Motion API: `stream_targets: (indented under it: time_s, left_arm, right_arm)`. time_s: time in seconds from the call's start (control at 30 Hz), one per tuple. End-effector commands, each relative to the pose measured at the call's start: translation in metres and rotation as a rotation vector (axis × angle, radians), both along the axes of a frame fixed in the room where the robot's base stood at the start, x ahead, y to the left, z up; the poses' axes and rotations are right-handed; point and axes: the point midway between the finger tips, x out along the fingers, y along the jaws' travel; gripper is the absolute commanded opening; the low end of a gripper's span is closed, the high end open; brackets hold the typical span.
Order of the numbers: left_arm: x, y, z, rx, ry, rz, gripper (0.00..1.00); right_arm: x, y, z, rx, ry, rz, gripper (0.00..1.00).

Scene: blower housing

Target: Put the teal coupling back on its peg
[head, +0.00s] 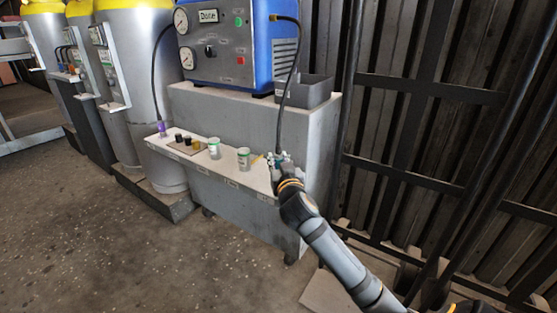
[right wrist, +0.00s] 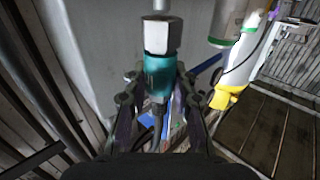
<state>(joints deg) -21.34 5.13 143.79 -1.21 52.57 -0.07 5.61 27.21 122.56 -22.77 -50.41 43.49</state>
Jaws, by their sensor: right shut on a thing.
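My right gripper (head: 281,166) is at the right end of the narrow white shelf. The right wrist view looks upside down. There the gripper (right wrist: 158,84) is shut on the teal coupling (right wrist: 160,72), with a finger on each side of its teal sleeve. The coupling's steel hex end (right wrist: 161,36) points away from the gripper. A light grey peg (right wrist: 161,5) lines up with that end; I cannot tell whether the coupling is seated on it. In the head view my gripper mostly hides the coupling. My left gripper is not in view.
The white shelf (head: 232,181) also holds a jar (head: 243,158), another jar (head: 214,147), small dark and amber pieces, and a purple coupling (head: 162,130). A black hose (head: 283,116) runs down from the blue machine (head: 258,45) beside my gripper. A grey bin (head: 305,91) stands above.

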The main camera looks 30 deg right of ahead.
Motion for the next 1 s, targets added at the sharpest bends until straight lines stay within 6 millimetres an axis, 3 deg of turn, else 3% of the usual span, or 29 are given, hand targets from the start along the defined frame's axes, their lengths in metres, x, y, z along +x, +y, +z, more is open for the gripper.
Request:
stream_targets:
  time_s: [0.87,0.9,1.0]
  left_arm:
    - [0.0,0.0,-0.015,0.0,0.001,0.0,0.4]
    - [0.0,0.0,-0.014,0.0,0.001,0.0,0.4]
    - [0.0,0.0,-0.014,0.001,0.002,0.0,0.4]
  right_arm:
    - [0.0,0.0,-0.023,0.0,0.0,0.0,0.0]
    - [0.0,0.0,-0.022,0.0,-0.001,0.0,0.28]
    - [0.0,0.0,-0.022,0.0,-0.001,0.0,0.42]
